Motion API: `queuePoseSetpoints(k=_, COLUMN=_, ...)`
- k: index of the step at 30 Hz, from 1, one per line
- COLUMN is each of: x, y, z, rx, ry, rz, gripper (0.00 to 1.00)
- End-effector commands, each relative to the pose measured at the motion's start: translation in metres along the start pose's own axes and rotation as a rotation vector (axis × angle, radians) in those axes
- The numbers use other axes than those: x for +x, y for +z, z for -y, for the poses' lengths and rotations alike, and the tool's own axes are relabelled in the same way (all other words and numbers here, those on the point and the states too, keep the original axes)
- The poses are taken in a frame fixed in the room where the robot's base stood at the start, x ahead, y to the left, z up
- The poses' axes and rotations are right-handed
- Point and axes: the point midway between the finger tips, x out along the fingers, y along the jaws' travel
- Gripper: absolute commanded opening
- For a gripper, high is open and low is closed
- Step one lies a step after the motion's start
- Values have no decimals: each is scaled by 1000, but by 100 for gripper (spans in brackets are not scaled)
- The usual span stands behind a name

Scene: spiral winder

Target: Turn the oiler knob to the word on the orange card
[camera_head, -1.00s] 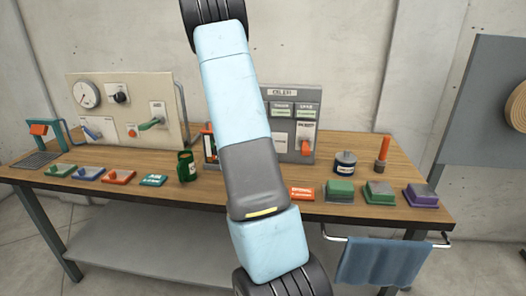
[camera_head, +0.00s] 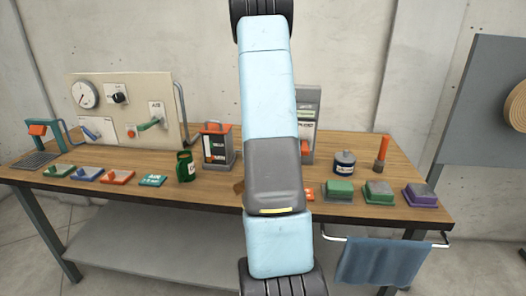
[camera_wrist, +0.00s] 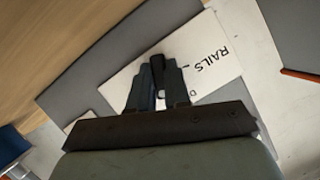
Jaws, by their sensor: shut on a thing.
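The grey oiler panel (camera_head: 311,93) stands at the back of the bench in the head view, mostly hidden behind my arm. In the wrist view its white dial plate (camera_wrist: 224,68) bears the word RAILS, and part of another word is cut off by my gripper. My gripper (camera_wrist: 157,78) is shut on the dark oiler knob (camera_wrist: 158,61), with one finger on each side. Which word the knob points at cannot be told. The orange card (camera_head: 309,193) lies on the bench, mostly hidden by my arm, and its word is not readable.
A red and black box (camera_head: 216,148) and a green can (camera_head: 185,166) stand left of my arm. A beige panel (camera_head: 127,85) with a gauge and levers stands at back left.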

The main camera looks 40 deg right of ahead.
Motion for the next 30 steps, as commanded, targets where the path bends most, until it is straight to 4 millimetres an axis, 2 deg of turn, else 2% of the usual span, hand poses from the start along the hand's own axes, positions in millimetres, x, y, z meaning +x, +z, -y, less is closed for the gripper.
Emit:
queuePoseSetpoints(k=18, x=0, y=5, z=-5, rx=526, ry=-209, rz=8, gripper=0)
queuePoseSetpoints(k=30, x=0, y=5, z=-5, rx=732, ry=-293, rz=7, gripper=0)
